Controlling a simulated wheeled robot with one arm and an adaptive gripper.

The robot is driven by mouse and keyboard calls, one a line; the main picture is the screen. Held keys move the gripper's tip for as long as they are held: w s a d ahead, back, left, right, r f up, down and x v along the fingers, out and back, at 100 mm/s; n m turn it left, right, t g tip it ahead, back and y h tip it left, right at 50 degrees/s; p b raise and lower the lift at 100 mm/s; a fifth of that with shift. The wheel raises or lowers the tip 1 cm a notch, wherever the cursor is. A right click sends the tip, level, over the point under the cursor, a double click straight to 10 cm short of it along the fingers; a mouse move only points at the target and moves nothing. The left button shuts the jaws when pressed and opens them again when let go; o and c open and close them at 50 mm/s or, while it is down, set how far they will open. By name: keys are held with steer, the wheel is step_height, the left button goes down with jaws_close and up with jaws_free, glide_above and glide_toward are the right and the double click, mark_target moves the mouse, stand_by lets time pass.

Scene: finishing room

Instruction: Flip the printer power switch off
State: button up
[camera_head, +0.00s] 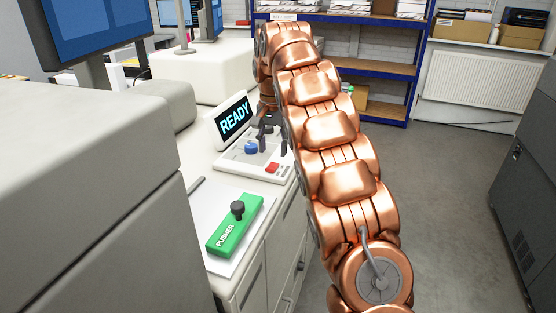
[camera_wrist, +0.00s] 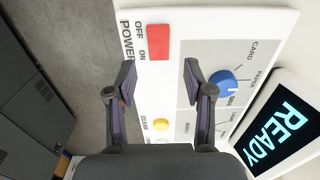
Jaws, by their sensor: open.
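The red power switch (camera_wrist: 159,42) sits on the white control panel (camera_head: 229,164), beside the printed words OFF, ON and POWER in the wrist view. It also shows in the head view (camera_head: 272,168) near the panel's front corner. I cannot tell which side of it is pressed. My gripper (camera_wrist: 159,72) is open and empty over the panel. In the wrist view the switch appears just beyond the two fingertips, lined up with the gap between them. In the head view the gripper (camera_head: 274,145) hangs between the blue knob and my arm. Contact with the panel cannot be told.
A blue knob (camera_wrist: 222,82) is right of the fingers and a yellow button (camera_wrist: 161,124) lies between them. The tilted screen (camera_head: 235,118) reads READY. A green block marked PUSHER (camera_head: 235,225) lies nearer on the cabinet. The grey floor (camera_head: 440,200) at right is clear.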

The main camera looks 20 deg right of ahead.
mark_target(274, 164)
steer(key=shift+d+f+p, duration=0.1)
steer(key=shift+f+p, duration=0.25)
steer(key=shift+f, duration=1.6)
steer(key=shift+c, duration=0.2)
jaws_close()
